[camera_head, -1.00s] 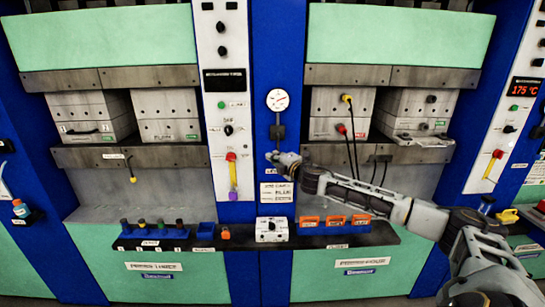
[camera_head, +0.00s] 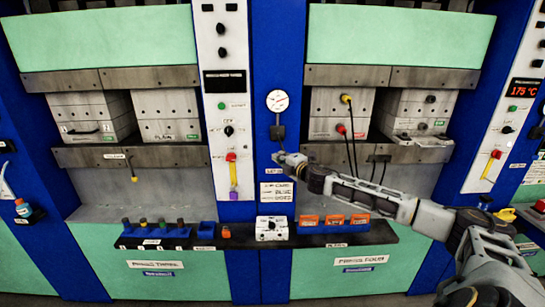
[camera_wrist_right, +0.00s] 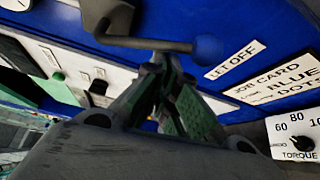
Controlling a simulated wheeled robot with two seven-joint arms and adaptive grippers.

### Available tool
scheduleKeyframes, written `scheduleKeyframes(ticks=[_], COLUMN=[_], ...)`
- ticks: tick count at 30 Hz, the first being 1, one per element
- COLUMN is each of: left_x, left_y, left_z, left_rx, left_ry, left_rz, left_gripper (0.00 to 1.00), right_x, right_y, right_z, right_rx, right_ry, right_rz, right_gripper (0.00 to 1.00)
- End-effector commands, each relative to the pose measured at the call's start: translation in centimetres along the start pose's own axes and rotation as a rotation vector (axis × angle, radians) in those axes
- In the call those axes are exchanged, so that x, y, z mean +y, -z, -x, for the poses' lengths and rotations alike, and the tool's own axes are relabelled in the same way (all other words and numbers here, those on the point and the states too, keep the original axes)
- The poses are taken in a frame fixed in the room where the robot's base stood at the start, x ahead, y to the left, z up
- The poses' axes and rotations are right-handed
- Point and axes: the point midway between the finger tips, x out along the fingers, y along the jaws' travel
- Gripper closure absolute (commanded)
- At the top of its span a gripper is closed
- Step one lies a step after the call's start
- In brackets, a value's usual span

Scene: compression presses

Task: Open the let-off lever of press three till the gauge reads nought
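The round gauge (camera_head: 278,101) is white, on the blue column between press three and press four; its needle is too small to read. Below it is a dark fitting (camera_head: 278,132). In the right wrist view the let-off lever is a grey bar with a blue ball knob (camera_wrist_right: 207,48), lying across the top beside a "LET OFF" label (camera_wrist_right: 235,60). My right gripper (camera_head: 277,157) is at the column below the fitting. In the right wrist view its fingertips (camera_wrist_right: 162,62) come together just under the lever bar; I cannot tell whether they touch it. My left gripper is out of view.
A job card (camera_head: 276,192) and a white torque box (camera_head: 271,229) are below the gripper. A dark shelf (camera_head: 310,240) with orange-fronted blue bins (camera_head: 334,220) juts out. Cables (camera_head: 352,150) hang at press four, behind my right arm.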

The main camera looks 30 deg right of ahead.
Motion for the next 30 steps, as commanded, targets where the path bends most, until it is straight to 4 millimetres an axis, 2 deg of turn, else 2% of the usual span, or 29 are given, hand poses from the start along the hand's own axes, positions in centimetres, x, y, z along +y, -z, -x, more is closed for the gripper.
scheduleKeyframes(ticks=[8, 30], left_x=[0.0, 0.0], left_y=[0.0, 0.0], left_z=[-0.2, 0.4], left_rx=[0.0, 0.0], left_ry=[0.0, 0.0], left_rz=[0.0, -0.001], left_gripper=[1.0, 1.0], right_x=[0.1, 2.3], right_y=[-1.4, -4.1], right_z=[0.8, 2.4], right_rx=[-0.002, -0.002], right_ry=[0.003, 0.001], right_rz=[0.001, 0.001], right_gripper=[1.0, 1.0])
